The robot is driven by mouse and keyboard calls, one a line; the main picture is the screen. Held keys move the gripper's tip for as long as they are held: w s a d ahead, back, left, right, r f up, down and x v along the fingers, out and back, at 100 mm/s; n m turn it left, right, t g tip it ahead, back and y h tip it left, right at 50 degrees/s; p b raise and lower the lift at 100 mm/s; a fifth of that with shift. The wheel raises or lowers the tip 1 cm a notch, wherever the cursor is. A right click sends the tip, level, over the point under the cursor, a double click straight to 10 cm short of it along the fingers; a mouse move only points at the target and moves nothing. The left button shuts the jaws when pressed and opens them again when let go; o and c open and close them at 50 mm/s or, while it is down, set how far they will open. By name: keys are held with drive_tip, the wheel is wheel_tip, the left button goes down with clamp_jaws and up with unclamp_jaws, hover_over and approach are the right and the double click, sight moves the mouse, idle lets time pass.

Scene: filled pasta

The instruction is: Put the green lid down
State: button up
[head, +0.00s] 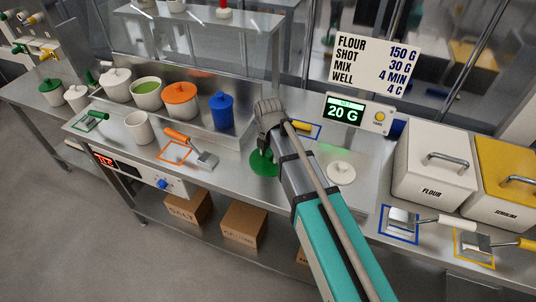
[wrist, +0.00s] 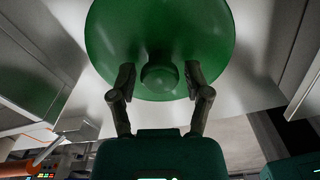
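The green lid (head: 263,165) lies low under my gripper (head: 266,148), over the bare steel counter (head: 232,172) in the head view. In the wrist view the lid (wrist: 205,35) fills the top of the picture, its round knob (wrist: 160,76) facing the gripper. The two fingers (wrist: 160,80) stand on either side of the knob with a narrow gap at each side, so my gripper looks open around it. My forearm and wrist hide part of the lid in the head view. A white pot with green filling (head: 146,93) stands uncovered at the back left.
An orange-lidded pot (head: 180,100) and a blue container (head: 221,111) stand behind to the left. An orange-handled scraper (head: 190,146) lies left of the lid. A white lid (head: 341,173) lies to the right, near the display reading 20 G (head: 346,113) and the flour bin (head: 432,165).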

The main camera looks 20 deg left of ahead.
sight(269, 153)
drive_tip(key=shift+r, duration=0.15)
idle(0.3)
wheel_tip(269, 153, up, 12)
drive_tip(key=p, duration=1.2)
drive_tip(key=shift+d, duration=0.1)
idle(0.9)
drive_tip(key=s+d+m, duration=0.2)
drive_tip(key=d+m, duration=1.3)
drive_tip(key=d, duration=0.3)
drive_tip(key=s+d+m, duration=0.3)
drive_tip(key=d+m, duration=1.3)
drive_tip(key=d, duration=0.2)
drive_tip(key=shift+s+d, duration=0.15)
drive_tip(key=shift+s, duration=0.15)
